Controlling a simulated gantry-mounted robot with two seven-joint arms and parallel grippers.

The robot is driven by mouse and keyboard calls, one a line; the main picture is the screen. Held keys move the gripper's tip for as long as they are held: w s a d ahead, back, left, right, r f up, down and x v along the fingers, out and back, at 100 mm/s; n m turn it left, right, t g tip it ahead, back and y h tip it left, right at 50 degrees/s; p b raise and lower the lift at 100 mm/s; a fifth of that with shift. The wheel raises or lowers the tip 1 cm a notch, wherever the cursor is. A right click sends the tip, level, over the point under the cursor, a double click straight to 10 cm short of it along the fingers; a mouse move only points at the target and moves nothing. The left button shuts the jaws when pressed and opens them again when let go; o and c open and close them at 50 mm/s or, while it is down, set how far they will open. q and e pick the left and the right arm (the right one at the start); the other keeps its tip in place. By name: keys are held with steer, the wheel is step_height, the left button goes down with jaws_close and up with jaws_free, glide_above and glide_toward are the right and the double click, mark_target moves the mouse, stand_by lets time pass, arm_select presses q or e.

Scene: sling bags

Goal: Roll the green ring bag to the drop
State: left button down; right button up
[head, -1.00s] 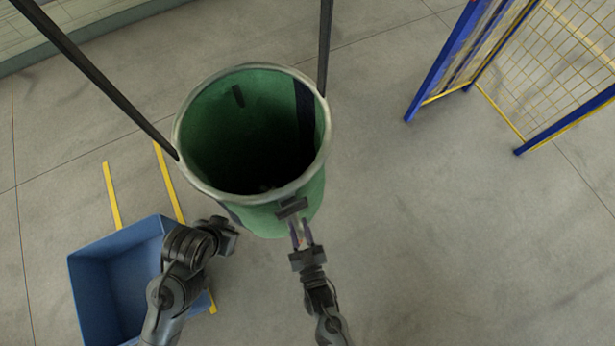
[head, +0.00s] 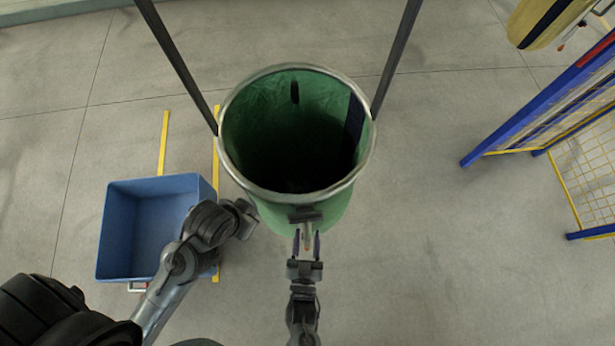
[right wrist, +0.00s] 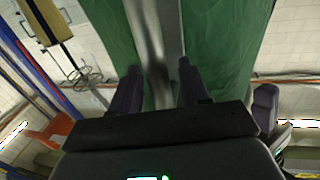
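The green ring bag (head: 325,208) hangs open-mouthed between two dark straps, with a pale round rim; its inside is dark. A dark tab sits on its near side. My right gripper (head: 307,240) is just below this tab, its two fingers apart with a small pale piece showing between them. In the right wrist view the fingers (right wrist: 158,85) stand apart before the green bag cloth (right wrist: 225,45), with a grey vertical band between them; I see no clear grip. My left gripper (head: 245,215) is beside the bag's lower left; its fingers are not clear.
A blue bin (head: 150,186) stands on the floor at the left, by yellow floor stripes (head: 164,143). A blue-framed yellow mesh fence (head: 535,100) stands at the right. A yellow bag-like object (head: 540,22) is at the top right. Floor between bag and fence is clear.

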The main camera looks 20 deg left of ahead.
steer(key=shift+s+f, duration=0.1)
steer(key=shift+s, duration=0.05)
steer(key=shift+s+d, duration=0.1)
steer(key=shift+s, duration=0.15)
arm_select(q)
step_height(320, 180, down, 2)
steer(key=shift+f+b, duration=0.15)
steer(key=shift+b, duration=1)
arm_select(e)
steer(key=v, duration=1)
arm_select(q)
steer(key=c, duration=1.8)
jaws_free()
